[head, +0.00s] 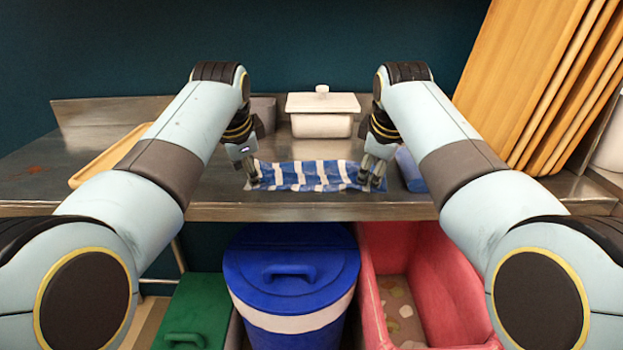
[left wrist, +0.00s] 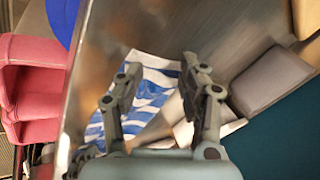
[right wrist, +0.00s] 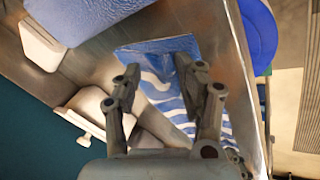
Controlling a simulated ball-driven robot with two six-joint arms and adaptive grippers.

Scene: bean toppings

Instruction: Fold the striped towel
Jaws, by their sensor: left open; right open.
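The blue and white striped towel (head: 310,174) lies on the metal table near its front edge, spread sideways between my two grippers. My left gripper (head: 251,178) is open at the towel's left end. In the left wrist view the towel (left wrist: 150,85) shows between and beyond the spread fingers (left wrist: 160,85). My right gripper (head: 372,178) is open at the towel's right end. In the right wrist view the towel (right wrist: 165,95) shows between and beyond the fingers (right wrist: 155,80), with a plain blue part at one end. I cannot tell whether the fingers touch the cloth.
A white lidded dish (head: 321,117) stands behind the towel, with a grey container (head: 263,112) left of it. A blue object (head: 410,170) sits right of my right gripper. Wooden boards (head: 525,70) lean at the right. A wooden tray (head: 105,158) lies left. Bins (head: 290,270) stand below.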

